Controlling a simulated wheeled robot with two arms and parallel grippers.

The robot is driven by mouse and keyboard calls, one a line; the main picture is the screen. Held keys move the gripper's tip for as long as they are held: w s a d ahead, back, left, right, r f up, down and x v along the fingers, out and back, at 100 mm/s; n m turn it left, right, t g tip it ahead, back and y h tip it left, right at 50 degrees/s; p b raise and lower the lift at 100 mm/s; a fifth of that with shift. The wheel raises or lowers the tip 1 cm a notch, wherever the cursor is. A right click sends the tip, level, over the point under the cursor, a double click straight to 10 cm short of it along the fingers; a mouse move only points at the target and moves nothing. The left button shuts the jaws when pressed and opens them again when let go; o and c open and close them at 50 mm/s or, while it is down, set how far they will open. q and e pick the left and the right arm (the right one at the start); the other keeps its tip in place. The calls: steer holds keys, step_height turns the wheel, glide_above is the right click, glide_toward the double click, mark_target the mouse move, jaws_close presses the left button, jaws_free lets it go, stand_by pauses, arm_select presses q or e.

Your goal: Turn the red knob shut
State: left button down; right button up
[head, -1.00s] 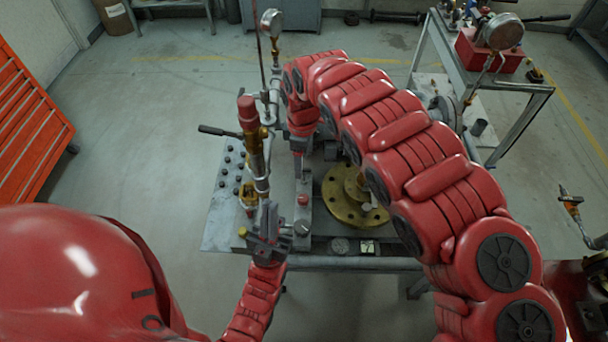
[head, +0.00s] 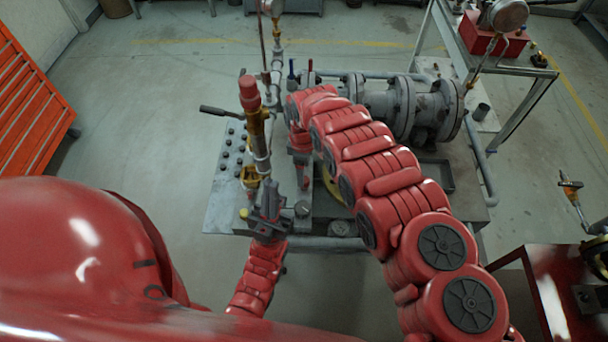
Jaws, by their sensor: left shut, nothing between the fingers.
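A small red knob (head: 306,183) stands on the grey block on the bench, just below my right gripper. A larger red cap (head: 249,93) tops the brass and steel upright pipe; I cannot tell which one the task means. My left gripper (head: 268,190) points up beside the lower part of this pipe, well below the red cap. It is shut and holds nothing. My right gripper (head: 301,158) points down above the small red knob; its fingers are too small and dark to tell whether they are open or touch it.
The bench (head: 222,190) carries a grey flanged pipe (head: 405,105) at the back right. A black lever (head: 218,111) sticks out left of the upright pipe. My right arm hides much of the bench middle. An orange cabinet (head: 30,130) stands at the left, a cart (head: 520,110) at the back right.

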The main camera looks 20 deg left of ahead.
step_height(320, 180, down, 3)
steer(key=shift+f+b, duration=0.2)
steer(key=shift+b, duration=0.1)
steer(key=shift+f, duration=0.55)
steer(key=shift+d, duration=0.1)
steer(key=shift+c, duration=0.4)
jaws_close()
